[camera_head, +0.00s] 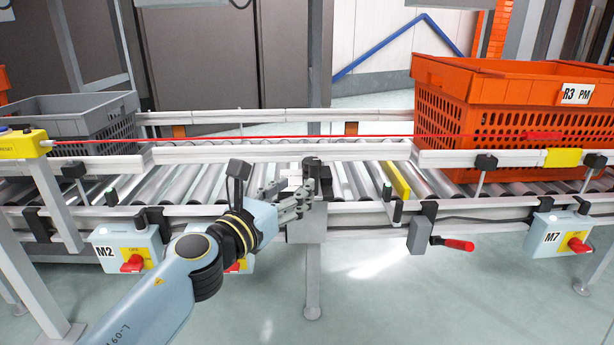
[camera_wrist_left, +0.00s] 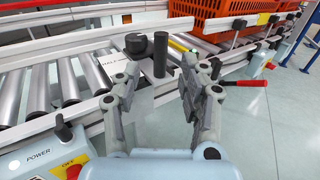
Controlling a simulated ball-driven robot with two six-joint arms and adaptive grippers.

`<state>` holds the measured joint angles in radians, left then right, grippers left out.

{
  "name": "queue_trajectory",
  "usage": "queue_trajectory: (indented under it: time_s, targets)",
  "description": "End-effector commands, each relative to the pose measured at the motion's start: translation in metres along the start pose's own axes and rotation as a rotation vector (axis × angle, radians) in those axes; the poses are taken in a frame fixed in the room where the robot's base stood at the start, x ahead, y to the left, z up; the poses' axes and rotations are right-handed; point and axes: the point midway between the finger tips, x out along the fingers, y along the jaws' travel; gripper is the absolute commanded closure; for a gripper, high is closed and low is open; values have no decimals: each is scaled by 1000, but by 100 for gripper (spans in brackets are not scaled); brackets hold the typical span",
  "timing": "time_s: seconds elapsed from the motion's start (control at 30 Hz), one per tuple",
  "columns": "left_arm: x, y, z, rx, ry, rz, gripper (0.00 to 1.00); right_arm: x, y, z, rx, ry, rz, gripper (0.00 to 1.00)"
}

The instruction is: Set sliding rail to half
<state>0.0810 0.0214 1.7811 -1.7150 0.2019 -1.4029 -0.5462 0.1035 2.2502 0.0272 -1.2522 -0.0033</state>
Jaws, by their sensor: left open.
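A pale plate (camera_wrist_left: 120,66) with small lettering, partly readable as "HALF", is fixed at the near edge of the roller conveyor. On it stand a wide black knob (camera_wrist_left: 136,43) and a slim upright black post (camera_wrist_left: 160,54). A black upright piece also shows in the head view (camera_head: 324,182), partly behind my gripper. Which part is the sliding rail, and its present setting, I cannot tell. My left gripper (camera_head: 289,192) is open at this plate. In the left wrist view its fingers (camera_wrist_left: 163,80) are spread, with the post ahead between them, apparently not gripped. My right gripper is not in view.
A large orange tote (camera_head: 490,120) stands on the conveyor at right, a grey crate (camera_head: 75,118) at left. Control boxes M2 (camera_head: 118,247) and M7 (camera_head: 558,236) hang on the front rail. A red-handled lever (camera_head: 455,244) sticks out right of my gripper. Floor in front is clear.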

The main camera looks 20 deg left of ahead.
Motion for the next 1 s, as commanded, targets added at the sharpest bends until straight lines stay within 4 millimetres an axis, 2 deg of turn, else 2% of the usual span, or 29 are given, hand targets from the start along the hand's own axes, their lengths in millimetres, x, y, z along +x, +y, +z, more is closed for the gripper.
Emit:
queue_trajectory:
  time_s: [0.1,0.33,0.5,0.77,1.0]
  targets:
    - [27,0,2,0,-3,0,58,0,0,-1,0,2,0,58]
    - [65,0,-1,-2,0,0,58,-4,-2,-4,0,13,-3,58]
    - [77,0,-1,-1,2,-1,58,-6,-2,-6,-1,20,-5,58]
    - [78,0,-1,-1,2,-1,58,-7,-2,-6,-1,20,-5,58]
    - [78,0,-1,-1,2,-1,87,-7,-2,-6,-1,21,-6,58]
